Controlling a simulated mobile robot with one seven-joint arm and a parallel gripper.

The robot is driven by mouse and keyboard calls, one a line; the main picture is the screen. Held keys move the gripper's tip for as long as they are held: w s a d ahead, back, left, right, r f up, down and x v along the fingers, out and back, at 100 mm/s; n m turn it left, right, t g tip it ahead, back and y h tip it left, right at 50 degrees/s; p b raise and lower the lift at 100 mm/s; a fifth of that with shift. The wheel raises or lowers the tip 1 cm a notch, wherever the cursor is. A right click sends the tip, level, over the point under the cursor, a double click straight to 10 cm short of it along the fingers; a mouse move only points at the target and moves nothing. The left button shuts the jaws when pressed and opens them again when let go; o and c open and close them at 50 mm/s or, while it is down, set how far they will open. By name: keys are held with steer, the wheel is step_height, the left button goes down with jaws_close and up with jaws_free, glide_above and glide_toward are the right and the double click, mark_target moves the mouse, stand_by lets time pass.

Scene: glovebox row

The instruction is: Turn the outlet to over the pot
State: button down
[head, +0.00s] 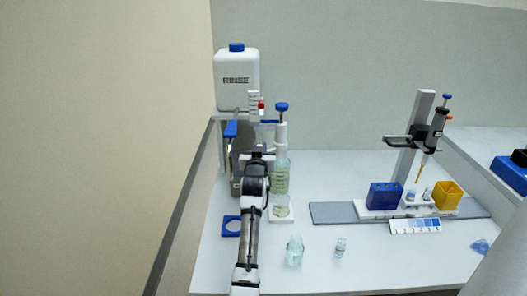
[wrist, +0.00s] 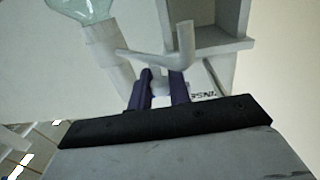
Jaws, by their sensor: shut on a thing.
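The bottle-top dispenser, with a blue knob (head: 281,107) and a clear marked body (head: 281,178), stands just right of my gripper (head: 261,150). Its white outlet (wrist: 185,40) shows in the wrist view as an arm from the white collar (wrist: 100,45), ending in a bent tip. My gripper's dark fingers (wrist: 161,90) are shut on a small white part of the outlet. In the head view my arm hides most of the outlet. A small clear glass pot (head: 295,250) stands on the bench, front right of the dispenser. I cannot tell for sure that it is the task's pot.
A white RINSE bottle (head: 237,82) stands high on a shelf behind. A blue square ring (head: 231,226) lies left of my arm and a small vial (head: 340,247) right of the glass pot. A pipette stand (head: 408,140) and blue rack (head: 384,196) are to the right.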

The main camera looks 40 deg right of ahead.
steer(key=shift+w+a+m+g+h, duration=0.1)
steer(key=shift+w+m+g+h, duration=0.3)
stand_by(0.4)
steer(key=c, duration=1.3)
jaws_free()
steer(key=shift+c, duration=0.2)
steer(key=shift+s, duration=0.25)
